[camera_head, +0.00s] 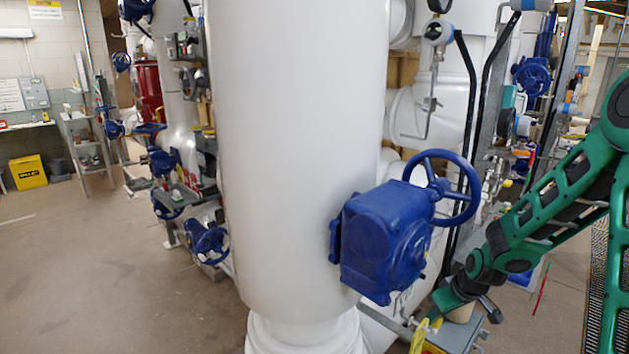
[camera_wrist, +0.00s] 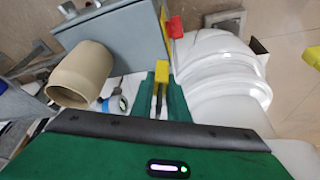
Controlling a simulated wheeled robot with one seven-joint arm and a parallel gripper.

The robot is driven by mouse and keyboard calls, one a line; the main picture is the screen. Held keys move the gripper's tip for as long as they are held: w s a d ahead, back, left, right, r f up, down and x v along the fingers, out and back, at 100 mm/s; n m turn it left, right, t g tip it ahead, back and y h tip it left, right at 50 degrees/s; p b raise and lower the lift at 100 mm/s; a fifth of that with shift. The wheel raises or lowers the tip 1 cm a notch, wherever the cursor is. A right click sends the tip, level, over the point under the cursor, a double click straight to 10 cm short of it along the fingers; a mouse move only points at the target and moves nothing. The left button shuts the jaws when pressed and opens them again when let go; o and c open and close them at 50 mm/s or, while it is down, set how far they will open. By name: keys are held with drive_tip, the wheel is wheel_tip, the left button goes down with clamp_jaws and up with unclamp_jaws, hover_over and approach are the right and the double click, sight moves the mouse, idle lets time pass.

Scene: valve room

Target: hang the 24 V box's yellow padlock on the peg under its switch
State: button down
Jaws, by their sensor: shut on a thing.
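In the wrist view my gripper (camera_wrist: 161,88) is shut on a small yellow block, which I take as the yellow padlock (camera_wrist: 161,70). It is held at the fingertips, in front of a grey box (camera_wrist: 118,52). A red piece with yellow (camera_wrist: 175,26) stands at the box's right edge; I cannot tell whether it is the switch. In the head view my gripper (camera_head: 434,314) is low at the right, beside the grey box (camera_head: 458,334), with yellow showing at its tip. No peg or 24 V label can be made out. I cannot tell whether the padlock touches the box.
A beige cylinder (camera_wrist: 78,76) is left of my gripper, close to the box. White pipework (camera_wrist: 222,66) is close on the right. In the head view a large white pipe (camera_head: 298,160) and a blue valve gearbox (camera_head: 382,240) with handwheel block the middle. Floor is clear at left.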

drive_tip(key=a+f+m, duration=0.1)
drive_tip(key=a+m, duration=0.1)
drive_tip(key=a+f+m+h, duration=0.1)
drive_tip(key=f+m, duration=0.1)
drive_tip(key=shift+a+h, duration=0.3)
drive_tip(key=shift+a, duration=0.1)
drive_tip(key=shift+d, duration=0.1)
drive_tip(key=d+r+n+g+y, duration=0.1)
drive_tip(key=d+r+n+y, duration=0.2)
drive_tip(key=d+r+n, duration=0.4)
drive_tip(key=shift+s+d+r+n, duration=0.4)
drive_tip(key=shift+s+d+n, duration=0.1)
drive_tip(key=shift+n, duration=0.4)
drive_tip(key=shift+f, duration=4.85)
drive_tip(key=shift+f, duration=0.15)
